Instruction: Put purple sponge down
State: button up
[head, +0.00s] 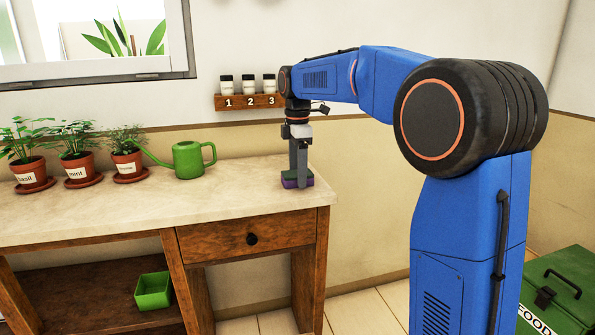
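A green watering can (188,160) stands left of the sponge, with several potted herbs (76,155) further left. A rack (250,102) with three numbered jars hangs on the wall behind. A green box (153,291) sits on the lower shelf. Counter in front of the can is clear.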

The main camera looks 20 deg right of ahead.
notch_tip(320, 180, up, 12)
jog(key=shift+r, duration=0.15)
dwell(0.7)
jog(key=s+d+f+m+t, duration=0.15)
jog(key=s+f+m, duration=0.3)
jog(key=s, duration=0.55)
jog(key=s+d+f+m+t, duration=0.1)
jog(key=s+d+f+m, duration=0.25)
jog(key=s+f, duration=0.45)
jog(key=s+d+f+m+t, duration=0.1)
jog(key=s+f+m, duration=0.3)
jog(key=s, duration=0.8)
jog(key=s+d+f+m+t, duration=0.1)
jog(key=s+f+m, duration=0.5)
jog(key=s+f, duration=0.3)
jog(key=shift+f, duration=0.5)
